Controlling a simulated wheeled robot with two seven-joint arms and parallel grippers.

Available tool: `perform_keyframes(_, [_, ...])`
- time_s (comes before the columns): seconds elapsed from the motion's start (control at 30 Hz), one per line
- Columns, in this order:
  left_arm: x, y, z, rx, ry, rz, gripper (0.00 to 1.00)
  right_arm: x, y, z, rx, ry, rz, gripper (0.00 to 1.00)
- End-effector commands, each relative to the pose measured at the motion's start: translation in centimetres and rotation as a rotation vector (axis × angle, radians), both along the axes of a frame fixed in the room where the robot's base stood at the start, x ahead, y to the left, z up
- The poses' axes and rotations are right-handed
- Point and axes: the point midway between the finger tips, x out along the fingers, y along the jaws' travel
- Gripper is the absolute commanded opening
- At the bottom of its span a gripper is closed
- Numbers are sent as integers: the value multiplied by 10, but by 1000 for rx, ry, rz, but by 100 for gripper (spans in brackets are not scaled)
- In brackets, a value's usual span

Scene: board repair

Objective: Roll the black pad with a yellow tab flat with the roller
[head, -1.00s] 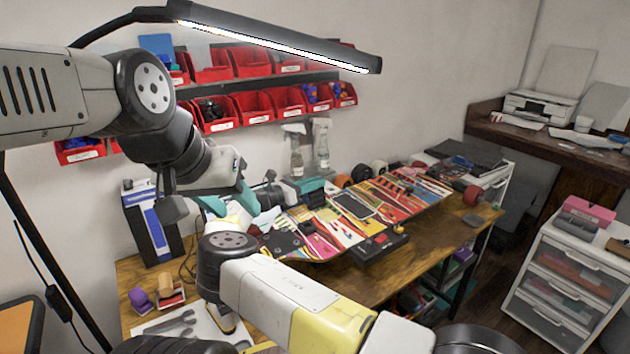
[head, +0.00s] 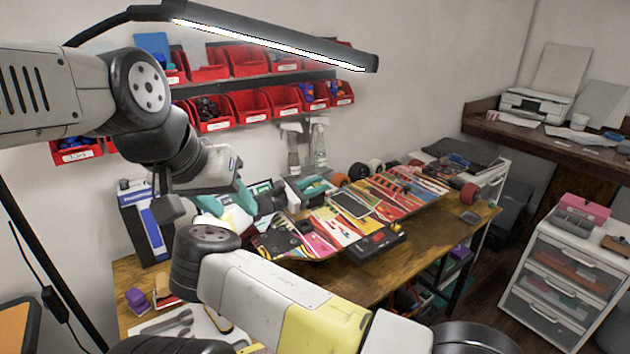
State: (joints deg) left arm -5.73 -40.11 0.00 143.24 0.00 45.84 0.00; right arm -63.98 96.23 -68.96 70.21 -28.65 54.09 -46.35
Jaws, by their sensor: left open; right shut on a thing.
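The long board (head: 385,210) with bright printed graphics lies across the workbench. A black patch (head: 280,241) shows at its near left end; I cannot make out a yellow tab on it. A dark rectangle (head: 352,204) lies farther along the board. My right arm reaches across the front and folds back. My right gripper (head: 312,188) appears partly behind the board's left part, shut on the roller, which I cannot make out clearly.
A dark box with a red button (head: 376,243) stands at the board's near edge. Two spray bottles (head: 318,143) and red bins (head: 252,104) are behind. The lamp (head: 270,40) hangs above. Tools lie on a white sheet (head: 165,328) at front left. The bench's right front is bare.

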Motion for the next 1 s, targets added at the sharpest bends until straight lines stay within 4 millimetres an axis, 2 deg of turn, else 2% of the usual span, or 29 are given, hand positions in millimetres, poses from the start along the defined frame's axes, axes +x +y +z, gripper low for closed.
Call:
perform_keyframes(0.1, [0, 0, 0, 0, 0, 0, 45, -4, -1, -1, 40, -51, 5, 0])
perform_keyframes(0.4, [0, 0, 0, 0, 0, 0, 45, -12, -7, -3, 34, -46, 1, 0])
perform_keyframes(0.87, [0, 0, 0, 0, 0, 0, 45, -14, -9, -6, 33, -41, -1, 0])
perform_keyframes(0.9, [0, 0, 0, 0, 0, 0, 45, -14, -9, -6, 33, -41, -1, 29])
perform_keyframes(1.0, [0, 0, 0, 0, 0, 0, 45, -14, -9, -6, 32, -42, -2, 44])
